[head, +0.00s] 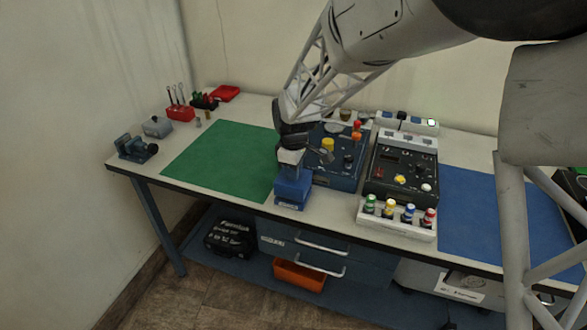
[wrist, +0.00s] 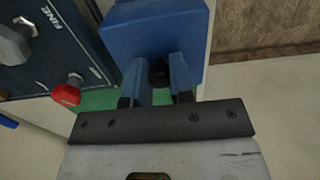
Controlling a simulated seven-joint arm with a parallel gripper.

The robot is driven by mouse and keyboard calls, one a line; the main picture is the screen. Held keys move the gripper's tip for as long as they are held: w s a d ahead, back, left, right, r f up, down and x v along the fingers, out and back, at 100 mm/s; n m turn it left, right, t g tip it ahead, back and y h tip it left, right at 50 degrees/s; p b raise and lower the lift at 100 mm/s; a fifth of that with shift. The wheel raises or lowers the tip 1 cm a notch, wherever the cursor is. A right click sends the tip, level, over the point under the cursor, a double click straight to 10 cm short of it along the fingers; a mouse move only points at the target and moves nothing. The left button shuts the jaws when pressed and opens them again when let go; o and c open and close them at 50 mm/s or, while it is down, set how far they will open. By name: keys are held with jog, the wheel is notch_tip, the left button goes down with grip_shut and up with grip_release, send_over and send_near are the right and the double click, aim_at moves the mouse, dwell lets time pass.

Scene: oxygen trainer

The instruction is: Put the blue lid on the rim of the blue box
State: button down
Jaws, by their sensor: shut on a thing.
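My gripper (head: 291,160) is above the blue box near the table's front edge, in the middle of the head view. In the wrist view its two fingers (wrist: 158,76) are shut on the dark knob of the blue lid (wrist: 155,30). The lid looks like a flat blue block and fills the top middle of that view. In the head view the lid (head: 293,182) is directly over the blue box (head: 290,204), whose lower front shows a pale label. The rim is hidden, and I cannot tell whether the lid touches it or sits level.
A dark blue control panel (head: 335,170) stands close to the right of the gripper. A black panel (head: 402,170) and a white rack (head: 396,222) with several coloured bottles are further right. A green mat (head: 222,160) lies clear to the left. The table's front edge is close.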

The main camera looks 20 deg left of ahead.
jog(key=shift+f, duration=0.75)
jog(key=c, duration=0.9)
grip_release()
jog(key=shift+r, duration=0.1)
jog(key=shift+r, duration=3.75)
